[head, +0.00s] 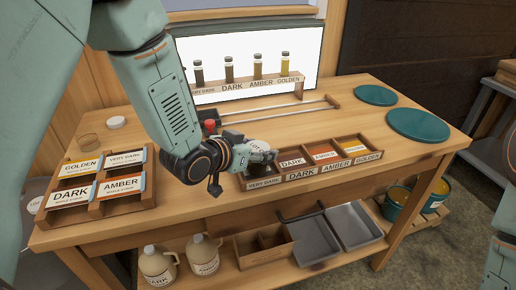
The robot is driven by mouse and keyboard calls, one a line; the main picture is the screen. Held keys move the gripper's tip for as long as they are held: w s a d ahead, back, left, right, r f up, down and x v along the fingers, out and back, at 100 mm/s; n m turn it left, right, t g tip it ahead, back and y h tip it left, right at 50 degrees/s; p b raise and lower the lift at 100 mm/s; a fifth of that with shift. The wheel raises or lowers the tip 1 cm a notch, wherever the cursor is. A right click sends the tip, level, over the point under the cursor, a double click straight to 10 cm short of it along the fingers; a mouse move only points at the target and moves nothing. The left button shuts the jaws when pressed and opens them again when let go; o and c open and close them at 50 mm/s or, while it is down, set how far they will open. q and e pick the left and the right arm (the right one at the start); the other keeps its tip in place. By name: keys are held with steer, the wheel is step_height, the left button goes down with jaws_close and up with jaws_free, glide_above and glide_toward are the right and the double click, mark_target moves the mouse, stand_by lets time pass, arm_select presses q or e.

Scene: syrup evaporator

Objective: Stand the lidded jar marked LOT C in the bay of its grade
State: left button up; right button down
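A long wooden tray with grade bays (316,176) stands at the table's front, its bays marked VERY DARK, DARK, AMBER and GOLDEN from left to right. My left gripper (262,158) is at the tray's left end, over the VERY DARK bay. It seems shut on a small jar (258,146) with a pale top bearing letters that look like LOT; the last letter is too small to read. The fingers hide most of the jar, and I cannot tell whether it touches the bay floor. My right gripper is out of view.
A rack of sample bottles (248,84) stands before a bright panel at the back. Teal discs (418,124) lie at right. Jugs (157,266) and trays are below.

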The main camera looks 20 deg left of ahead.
arm_select(q)
steer(key=shift+o, duration=2.1)
steer(key=shift+w, duration=0.15)
steer(key=shift+s+r, duration=0.25)
steer(key=shift+r, duration=0.1)
steer(key=p+v, duration=0.2)
steer(key=v, duration=0.9)
steer(key=shift+s+a, duration=0.2)
steer(key=shift+s, duration=0.15)
steer(key=shift+w, duration=0.15)
